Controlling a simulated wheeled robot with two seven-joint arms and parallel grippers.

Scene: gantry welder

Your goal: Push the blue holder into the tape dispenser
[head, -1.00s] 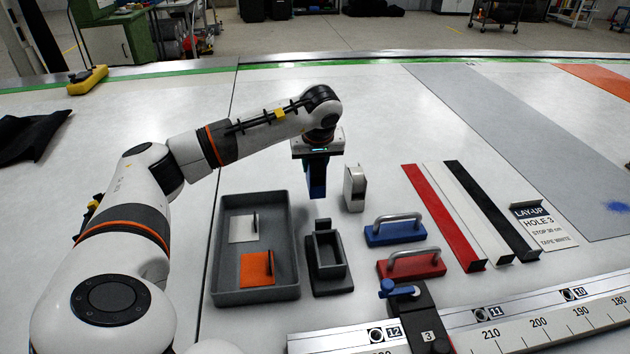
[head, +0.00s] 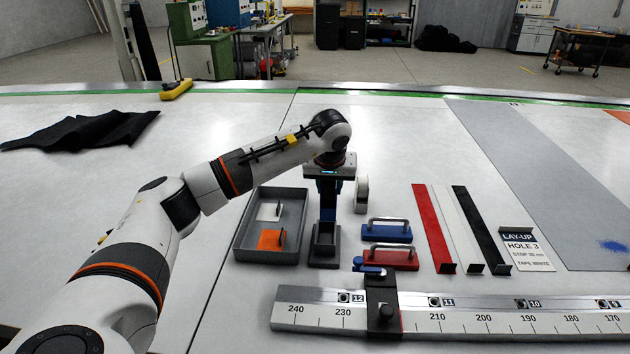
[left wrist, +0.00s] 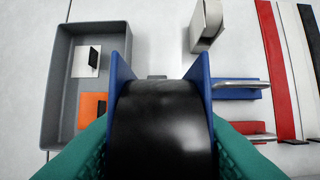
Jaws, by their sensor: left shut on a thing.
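My left gripper (head: 328,190) is shut on the blue holder (head: 328,203). In the left wrist view, the green finger pads of the gripper (left wrist: 157,140) press on both sides of the holder (left wrist: 121,65), whose blue side plates flank a wide black roll. The dark grey tape dispenser (head: 324,255), a block with an open pocket, stands on the table directly below the holder in the head view. The holder looks upright and close over the pocket; I cannot tell whether they touch. In the left wrist view the roll hides nearly all of the dispenser. My right gripper is not in view.
A grey tray (head: 246,250) with a white and an orange plate stands left of the dispenser. A pale upright block (head: 361,194) is behind right. Blue (head: 388,234) and red (head: 390,260) handled blocks sit right. A ruler rail (head: 455,318) lies in front.

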